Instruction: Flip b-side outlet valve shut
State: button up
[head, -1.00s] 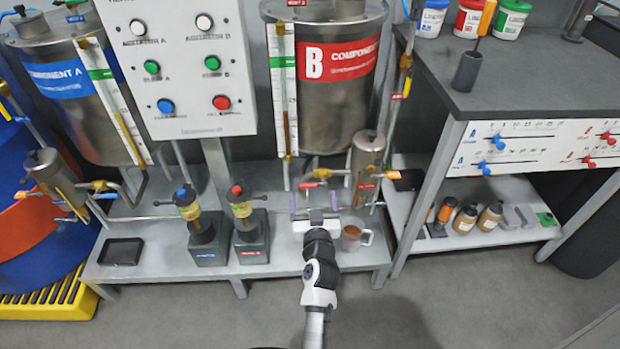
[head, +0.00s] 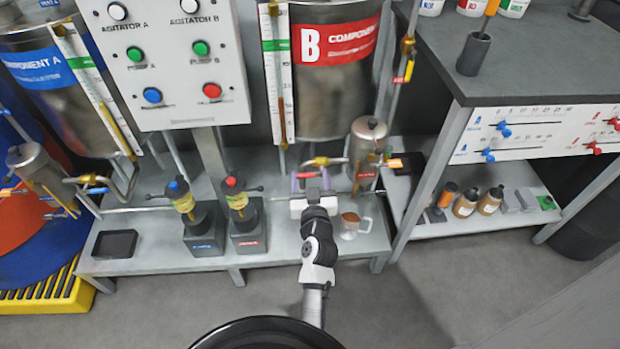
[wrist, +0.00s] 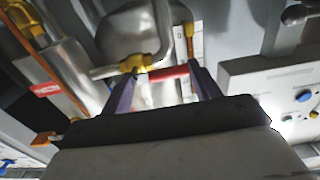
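The b-side outlet valve is a yellow body (head: 319,162) with a red handle (head: 306,174), low under the steel tank labelled B (head: 335,80). In the wrist view the yellow body (wrist: 135,63) sits on a pipe and the red handle (wrist: 168,73) lies sideways, roughly along the pipe. My gripper (head: 309,177) is at the handle. In the wrist view its two purple fingers (wrist: 166,74) stand apart, with the red handle showing between their tips. I cannot tell whether either finger touches the handle.
A brown-filled mug (head: 350,224) stands on the low bench (head: 285,250), just right of my gripper. A small steel cylinder (head: 367,145) with piping is close on the right. Two pumps (head: 190,215) (head: 240,210) stand left. A workbench (head: 540,75) stands on the right.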

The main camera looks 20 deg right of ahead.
jog(key=c, duration=0.4)
jog(key=shift+c, duration=0.2)
jog(key=shift+r, duration=0.1)
jog(key=m, duration=0.2)
jog(key=r+m+p, duration=0.1)
jog(key=m, duration=0.1)
jog(key=shift+d+r+p, duration=0.15)
jog(key=shift+r+p, duration=0.05)
jog(key=shift+p, duration=0.1)
jog(key=shift+s+d+r+m+p, duration=0.15)
jog(key=shift+d+r+m+p, duration=0.35)
jog(key=shift+m, duration=1.8)
jog(key=shift+s+d+r+m+p, duration=0.15)
jog(key=shift+d+m+p, duration=0.5)
jog(key=shift+m, duration=1.65)
jog(key=shift+s+d+r+m+p, duration=0.15)
jog(key=shift+d+r+m+p, duration=0.45)
jog(key=shift+m, duration=1.7)
jog(key=shift+a+f, duration=0.1)
jog(key=shift+f, duration=0.15)
